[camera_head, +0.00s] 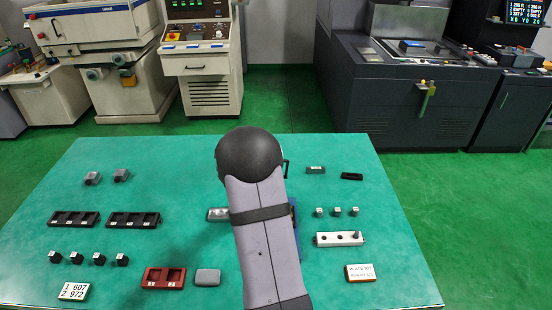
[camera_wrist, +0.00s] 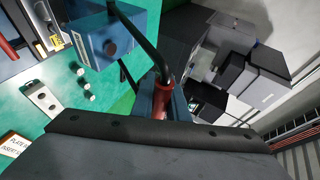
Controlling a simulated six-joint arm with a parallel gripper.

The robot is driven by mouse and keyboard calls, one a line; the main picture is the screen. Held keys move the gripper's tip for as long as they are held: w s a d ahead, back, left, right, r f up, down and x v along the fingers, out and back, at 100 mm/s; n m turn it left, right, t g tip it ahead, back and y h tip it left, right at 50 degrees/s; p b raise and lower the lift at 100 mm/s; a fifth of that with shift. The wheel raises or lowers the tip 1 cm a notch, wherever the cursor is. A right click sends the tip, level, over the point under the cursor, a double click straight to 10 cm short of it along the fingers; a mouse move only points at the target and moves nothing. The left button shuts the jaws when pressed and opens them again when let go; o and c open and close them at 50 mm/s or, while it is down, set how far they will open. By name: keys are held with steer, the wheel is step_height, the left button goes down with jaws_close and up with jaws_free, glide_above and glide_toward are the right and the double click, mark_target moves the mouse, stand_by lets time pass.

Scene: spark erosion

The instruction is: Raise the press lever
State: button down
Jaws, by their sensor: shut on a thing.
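The press (camera_wrist: 108,38) is a blue block in the upper left of the wrist view. In the head view only a blue strip of it (camera_head: 294,214) shows beside my arm. Its lever (camera_wrist: 140,38) is a bent black bar with a red grip (camera_wrist: 161,100) at the near end. My gripper (camera_wrist: 165,92) is shut on the red grip, its fingers on both sides of it. In the head view my arm hides the gripper and most of the press. A black bit (camera_head: 286,167) that may be the lever shows right of my arm.
The green table (camera_head: 180,160) holds two black trays (camera_head: 133,220), a red tray (camera_head: 164,278), a white block with holes (camera_head: 340,239), small pegs (camera_head: 337,211) and a lettered card (camera_head: 360,273). Machines stand behind.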

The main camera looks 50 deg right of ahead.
steer(key=shift+s+a+f, duration=0.1)
steer(key=shift+f, duration=0.35)
steer(key=c, duration=2)
jaws_free()
steer(key=shift+o, duration=1.4)
steer(key=shift+w+d, duration=0.25)
steer(key=shift+d, duration=0.05)
steer(key=shift+s+a+r, duration=0.1)
steer(key=shift+a+r, duration=0.1)
steer(key=shift+r, duration=0.05)
steer(key=b+v, duration=0.2)
steer(key=v, duration=0.5)
